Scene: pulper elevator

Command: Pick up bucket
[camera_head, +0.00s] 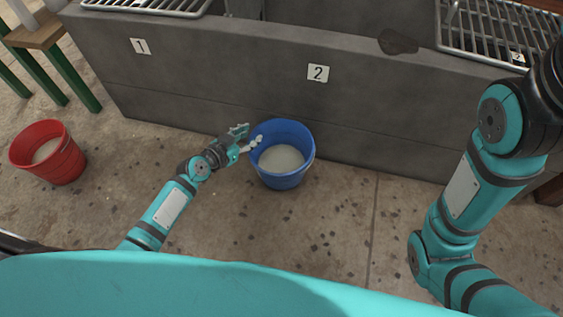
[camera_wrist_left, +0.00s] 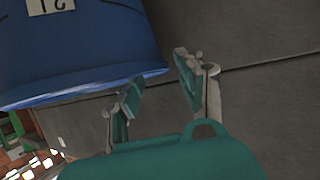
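The blue bucket (camera_head: 282,178) stands upright on the floor against the concrete wall, with pale grey contents inside. In the left wrist view the bucket (camera_wrist_left: 95,45) fills the upper left, with a white label on its side. My left gripper (camera_head: 249,138) is at the left rim of the bucket. In the left wrist view my left gripper (camera_wrist_left: 157,75) has its fingers apart, with the bucket's edge close to the left finger. I cannot tell whether they touch. My right arm shows at the right, but its gripper is out of view.
A red bucket (camera_head: 62,161) with pale contents stands at the left. The concrete wall (camera_head: 220,95) bears signs 1 (camera_head: 140,46) and 2 (camera_head: 318,73). A metal grate (camera_head: 500,35) lies on top at the right. A wooden table with green legs (camera_head: 72,82) stands upper left. The front floor is clear.

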